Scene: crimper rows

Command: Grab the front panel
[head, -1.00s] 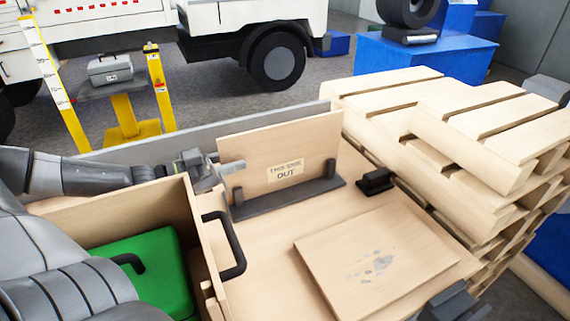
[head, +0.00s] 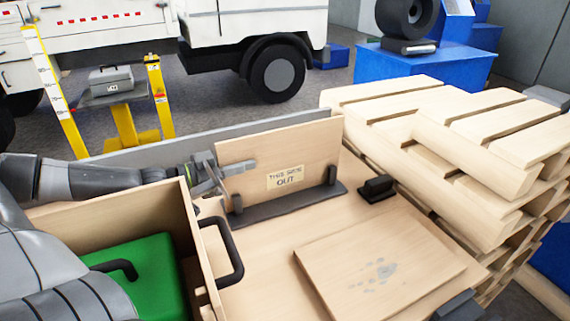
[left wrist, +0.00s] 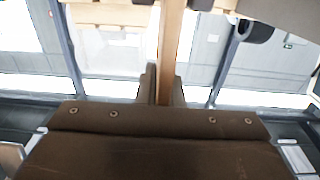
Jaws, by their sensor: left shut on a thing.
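The front panel (head: 309,145) is a thin upright wooden board with a "THIS SIDE OUT" label. It stands in a dark slotted rack (head: 290,206) on the wooden worktop. My left gripper (head: 236,168) is shut on the panel's left edge, one finger across its labelled face. The left wrist view shows the panel edge-on (left wrist: 170,55) between the two fingers. A dark grey part at the bottom right edge of the head view looks like my right gripper (head: 460,306). It is cut off, and its jaws cannot be made out.
An open wooden crate (head: 203,245) with a black handle and green contents stands in front of my left arm. A flat board (head: 400,285) with grey smudges lies on the worktop. A small black block (head: 377,188) sits right of the rack. Stacked pallets (head: 450,150) bound the right side.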

